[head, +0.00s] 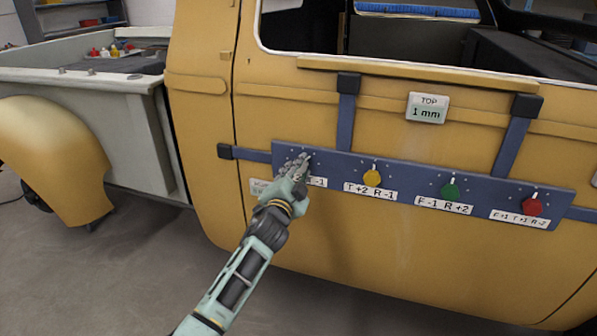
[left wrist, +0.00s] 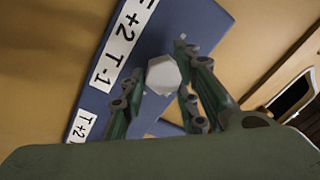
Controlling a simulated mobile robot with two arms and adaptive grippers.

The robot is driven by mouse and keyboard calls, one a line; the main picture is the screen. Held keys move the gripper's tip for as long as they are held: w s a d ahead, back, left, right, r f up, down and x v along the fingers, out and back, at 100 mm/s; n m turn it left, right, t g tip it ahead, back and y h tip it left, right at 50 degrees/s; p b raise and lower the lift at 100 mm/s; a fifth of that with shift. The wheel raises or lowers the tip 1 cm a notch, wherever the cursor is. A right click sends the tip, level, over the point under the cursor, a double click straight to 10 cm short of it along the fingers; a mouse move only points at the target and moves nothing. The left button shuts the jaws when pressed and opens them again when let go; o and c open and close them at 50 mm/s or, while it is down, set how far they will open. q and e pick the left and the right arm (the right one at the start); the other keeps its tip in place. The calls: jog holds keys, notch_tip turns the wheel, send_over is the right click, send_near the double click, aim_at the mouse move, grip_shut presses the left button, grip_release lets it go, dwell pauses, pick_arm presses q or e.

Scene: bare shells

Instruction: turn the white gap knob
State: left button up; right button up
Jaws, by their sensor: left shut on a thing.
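The white gap knob (left wrist: 163,75) shows between my left gripper's fingers in the left wrist view. It sits on the blue panel (head: 410,185) mounted on the yellow vehicle door. In the head view my left gripper (head: 302,164) is at the panel's left end and hides the knob. My left gripper (left wrist: 158,95) is shut on the knob, with fingers on both sides of it. A label reading "+2 T-1" (left wrist: 122,42) is beside the knob in the left wrist view. My right gripper is not in view.
Yellow (head: 372,178), green (head: 450,191) and red (head: 532,206) knobs sit along the panel to the right, with labels below. A display reading "TOP 1 mm" (head: 427,108) is above the panel. Blue straps (head: 347,110) hold the panel. A grey truck bed (head: 90,90) is at left.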

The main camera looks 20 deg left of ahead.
pick_arm(q)
jog(key=shift+s+d+f+m, duration=0.1)
jog(key=shift+d+f+m, duration=0.1)
jog(key=shift+f+m, duration=0.3)
jog(key=o, duration=1)
jog(key=shift+a+r, duration=0.1)
jog(key=shift+r, duration=0.15)
jog(key=s, duration=1.2)
jog(key=shift+f, duration=0.25)
jog(key=shift+w+f, duration=0.1)
